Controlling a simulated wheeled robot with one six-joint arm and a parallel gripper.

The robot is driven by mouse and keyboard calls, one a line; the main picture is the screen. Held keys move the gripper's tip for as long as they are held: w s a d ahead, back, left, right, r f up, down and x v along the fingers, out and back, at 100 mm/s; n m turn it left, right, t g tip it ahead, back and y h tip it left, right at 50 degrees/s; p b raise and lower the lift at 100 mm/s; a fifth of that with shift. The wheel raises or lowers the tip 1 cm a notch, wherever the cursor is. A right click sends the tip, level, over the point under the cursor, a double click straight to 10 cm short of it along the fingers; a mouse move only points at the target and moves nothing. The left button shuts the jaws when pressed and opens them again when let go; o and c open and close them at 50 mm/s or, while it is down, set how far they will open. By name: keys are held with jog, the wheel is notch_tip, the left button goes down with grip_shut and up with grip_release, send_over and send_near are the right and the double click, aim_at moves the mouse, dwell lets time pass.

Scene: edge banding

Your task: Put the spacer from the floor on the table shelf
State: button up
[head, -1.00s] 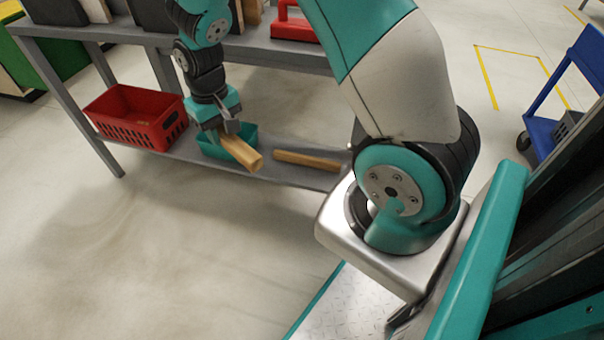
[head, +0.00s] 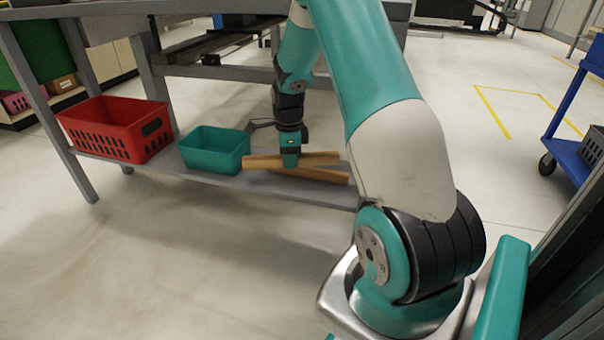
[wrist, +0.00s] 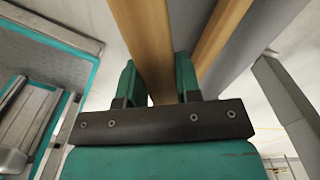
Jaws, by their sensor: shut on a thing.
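My gripper (head: 290,162) is shut on a wooden spacer (head: 258,162), a light-brown bar, at the lower shelf (head: 235,184) of the grey table. The held spacer runs roughly left to right in the head view. A second wooden bar (head: 328,176) lies on the shelf just beside and partly under it, at a slight angle. In the wrist view, the held spacer (wrist: 146,40) passes between the two fingers, and the other bar (wrist: 220,32) lies to its right. I cannot tell whether the held spacer touches the shelf or the other bar.
A teal bin (head: 215,150) stands on the shelf just left of the held spacer. A red crate (head: 118,128) stands further left on it. The tabletop (head: 120,8) is above. A blue cart (head: 572,150) stands at the right. The floor in front is clear.

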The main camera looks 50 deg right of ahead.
aim_at(302, 186)
jog(key=d+f+m+b, duration=0.1)
jog(key=f+b, duration=0.1)
jog(key=b, duration=0.1)
jog(key=d+f+m+b, duration=0.1)
jog(key=f+m+b, duration=0.1)
jog(key=f+b, duration=0.1)
jog(key=s+d+f+m+b, duration=0.1)
jog(key=d+f+b, duration=0.1)
jog(key=f, duration=0.1)
jog(key=shift+s+f+b, duration=0.1)
jog(key=shift+f+b, duration=0.15)
jog(key=shift+b, duration=0.15)
jog(key=shift+f, duration=0.55)
dwell(0.4)
jog(key=o, duration=1.1)
jog(key=shift+a, duration=0.1)
notch_tip(302, 186, up, 12)
jog(key=p, duration=0.7)
